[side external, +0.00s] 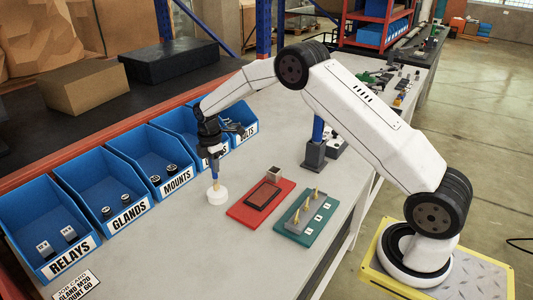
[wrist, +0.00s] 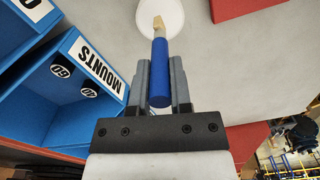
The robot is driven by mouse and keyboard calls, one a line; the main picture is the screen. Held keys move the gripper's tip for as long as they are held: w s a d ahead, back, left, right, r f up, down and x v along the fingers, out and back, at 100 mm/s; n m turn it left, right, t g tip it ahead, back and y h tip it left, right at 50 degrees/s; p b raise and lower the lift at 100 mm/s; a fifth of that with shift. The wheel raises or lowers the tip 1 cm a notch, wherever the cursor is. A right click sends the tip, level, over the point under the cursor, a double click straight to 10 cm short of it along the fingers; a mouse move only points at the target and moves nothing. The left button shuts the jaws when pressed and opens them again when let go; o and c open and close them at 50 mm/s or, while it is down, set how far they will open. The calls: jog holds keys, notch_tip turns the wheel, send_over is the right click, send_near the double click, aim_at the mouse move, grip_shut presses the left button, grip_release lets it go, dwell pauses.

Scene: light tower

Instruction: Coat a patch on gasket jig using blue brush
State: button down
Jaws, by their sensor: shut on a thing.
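My gripper (wrist: 160,75) is shut on the blue brush (wrist: 159,85), whose handle lies between the two fingers. In the side view my gripper (side external: 212,153) points down, with the brush (side external: 213,167) upright under it. The brush's pale tip (side external: 215,184) is at a round white pot (side external: 217,196); I cannot tell whether it touches what is inside. A red plate (side external: 240,211) with a dark rectangular frame and a small block on it lies right of the pot; it looks like the gasket jig. In the wrist view the pot (wrist: 174,10) shows beyond the brush.
Blue bins, such as Mounts (side external: 165,171) and Glands (side external: 116,194), line the bench's left side, close to my gripper. A green plate (side external: 291,233) with upright brass pins lies right of the red plate. Grey bench around the pot is clear.

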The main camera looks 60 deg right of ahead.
jog(key=shift+f, duration=0.55)
dwell(1.1)
jog(key=shift+r, duration=0.15)
jog(key=shift+r, duration=3.4)
jog(key=shift+s, duration=0.1)
jog(key=s+a+m, duration=0.3)
jog(key=s+m, duration=0.4)
jog(key=s, duration=0.1)
jog(key=s+a+f+m, duration=0.1)
jog(key=s+a+m, duration=0.2)
jog(key=s+m, duration=0.5)
jog(key=shift+s+f, duration=0.2)
jog(key=shift+s, duration=0.45)
